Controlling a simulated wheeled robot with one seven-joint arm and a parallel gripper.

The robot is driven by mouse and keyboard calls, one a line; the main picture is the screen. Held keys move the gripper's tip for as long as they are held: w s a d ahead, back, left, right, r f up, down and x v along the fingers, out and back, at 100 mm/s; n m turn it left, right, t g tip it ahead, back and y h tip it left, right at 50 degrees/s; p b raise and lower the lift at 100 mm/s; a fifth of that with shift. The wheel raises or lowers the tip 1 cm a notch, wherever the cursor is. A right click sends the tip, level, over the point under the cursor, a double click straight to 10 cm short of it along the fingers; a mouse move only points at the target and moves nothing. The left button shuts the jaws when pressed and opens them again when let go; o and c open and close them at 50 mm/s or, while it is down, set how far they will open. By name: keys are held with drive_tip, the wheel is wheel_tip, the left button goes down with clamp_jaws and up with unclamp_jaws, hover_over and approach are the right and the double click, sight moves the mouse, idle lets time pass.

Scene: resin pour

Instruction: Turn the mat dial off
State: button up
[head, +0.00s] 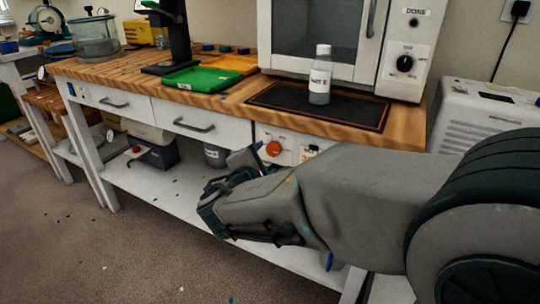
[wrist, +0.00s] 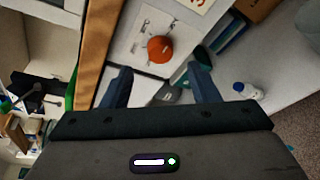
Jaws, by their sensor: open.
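The mat dial (head: 273,148) is a round orange-red knob on a white panel on the bench's front, below the black mat (head: 343,111) with its orange border. In the wrist view the dial (wrist: 160,49) lies ahead, between and beyond my finger tips. I cannot read its setting. My gripper (wrist: 160,78) is open and empty, with its two dark blue fingers apart and not touching the dial. In the head view my gripper (head: 236,172) is in front of the bench, to the left of and below the dial.
A white-capped bottle (head: 319,84) stands on the mat, in front of an oven (head: 320,37). A green tray (head: 203,79) is on the bench to the left. Drawers with handles (head: 194,126) line the front. A lower shelf (head: 160,193) holds bins.

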sight(272, 150)
drive_tip(key=b+x, duration=0.1)
drive_tip(key=x, duration=0.4)
drive_tip(key=shift+w+d, duration=0.15)
drive_tip(key=shift+w, duration=0.2)
drive_tip(key=c, duration=1)
